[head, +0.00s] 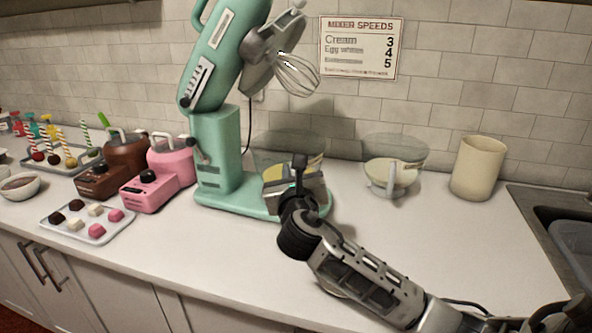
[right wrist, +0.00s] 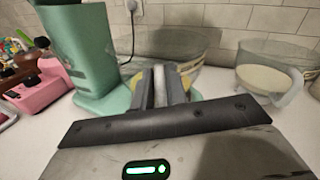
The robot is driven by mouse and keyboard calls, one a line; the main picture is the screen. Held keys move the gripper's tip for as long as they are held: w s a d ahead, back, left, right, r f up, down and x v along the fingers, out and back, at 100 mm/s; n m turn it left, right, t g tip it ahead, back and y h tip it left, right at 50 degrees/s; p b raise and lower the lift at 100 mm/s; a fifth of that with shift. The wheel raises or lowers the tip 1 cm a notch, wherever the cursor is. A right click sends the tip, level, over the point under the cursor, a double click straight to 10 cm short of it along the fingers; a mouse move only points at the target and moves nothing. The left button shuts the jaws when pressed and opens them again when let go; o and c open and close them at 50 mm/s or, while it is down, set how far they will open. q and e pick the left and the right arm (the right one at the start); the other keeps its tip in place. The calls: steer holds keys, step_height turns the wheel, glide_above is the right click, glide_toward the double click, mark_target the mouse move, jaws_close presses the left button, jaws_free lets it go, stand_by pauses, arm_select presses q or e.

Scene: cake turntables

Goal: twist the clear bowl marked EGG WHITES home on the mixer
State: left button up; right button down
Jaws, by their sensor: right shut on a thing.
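The teal mixer (head: 215,150) stands with its head tilted up and its whisk (head: 297,75) raised. A clear bowl (head: 270,150) with yellow contents is at the mixer's base plate (head: 240,202), partly hidden behind my right gripper (head: 296,182). In the right wrist view, the fingers (right wrist: 160,85) are shut on this bowl's pale upright handle, with the clear bowl wall (right wrist: 190,48) behind. A second clear bowl (head: 407,152) with pale contents and a handle stands on the counter to the right. I cannot read a mark on either bowl. My left gripper is out of view.
A cream canister (head: 477,168) stands near the sink (head: 550,205) at the right. Brown (head: 115,168) and pink (head: 165,172) machines and a tray of sweets (head: 88,236) are at the left. A mixer speeds sign (head: 360,48) hangs on the wall. The front middle counter is clear.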

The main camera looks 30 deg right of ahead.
mark_target(278, 167)
steer(key=shift+w+a+f+m+g+h, duration=0.2)
steer(key=shift+a+m+g+h, duration=0.1)
steer(key=shift+a+g+h, duration=0.15)
steer(key=shift+p, duration=0.3)
steer(key=shift+w+a+m+g+h+p, duration=0.5)
steer(key=shift+m+h, duration=0.2)
steer(key=shift+h, duration=0.25)
steer(key=shift+w+a+m+g+h, duration=0.45)
steer(key=shift+a+m+g+h, duration=0.2)
steer(key=shift+g+h, duration=0.2)
